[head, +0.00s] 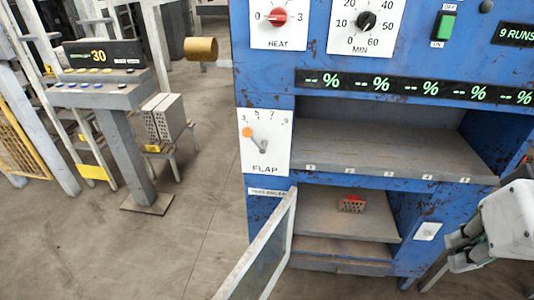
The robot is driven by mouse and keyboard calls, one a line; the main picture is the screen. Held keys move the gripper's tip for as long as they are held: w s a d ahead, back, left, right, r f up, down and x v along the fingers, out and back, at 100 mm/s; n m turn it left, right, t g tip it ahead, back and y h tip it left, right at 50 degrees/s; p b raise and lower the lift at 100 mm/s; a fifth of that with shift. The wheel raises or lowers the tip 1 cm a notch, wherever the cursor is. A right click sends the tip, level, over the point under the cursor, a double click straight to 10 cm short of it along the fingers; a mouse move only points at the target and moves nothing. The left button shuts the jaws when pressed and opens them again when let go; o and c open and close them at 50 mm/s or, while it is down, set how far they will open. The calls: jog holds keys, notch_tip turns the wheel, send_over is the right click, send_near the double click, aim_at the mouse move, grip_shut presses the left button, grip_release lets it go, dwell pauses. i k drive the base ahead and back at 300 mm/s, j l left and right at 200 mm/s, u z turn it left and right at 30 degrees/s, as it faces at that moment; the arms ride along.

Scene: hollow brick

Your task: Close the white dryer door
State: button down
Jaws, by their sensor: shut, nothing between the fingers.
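The white-framed dryer door (287,226) stands open at the lower left of the blue dryer (270,90). It swings out toward me from the left side of the lower compartment, and its lower part is cut off by the picture's bottom edge. Inside the open compartment a small red hollow brick (352,204) lies on a grey shelf (320,222). My gripper (453,254) is at the right edge, in front of the dryer's right side. It is shut and empty, well apart from the door, across the compartment opening.
The dryer's front carries a flap lever (263,146), a red heat knob (278,16) and a timer knob (366,20). A grey console (105,90) on a post and a stool with grey bricks (163,118) stand at left. The floor left of the door is clear.

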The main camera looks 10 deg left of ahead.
aim_at(278, 259)
jog(key=j+z, duration=0.2)
jog(key=j, duration=0.85)
jog(key=j+z, duration=0.2)
jog(key=j, duration=0.85)
jog(key=k+j, duration=0.15)
jog(key=k, duration=0.4)
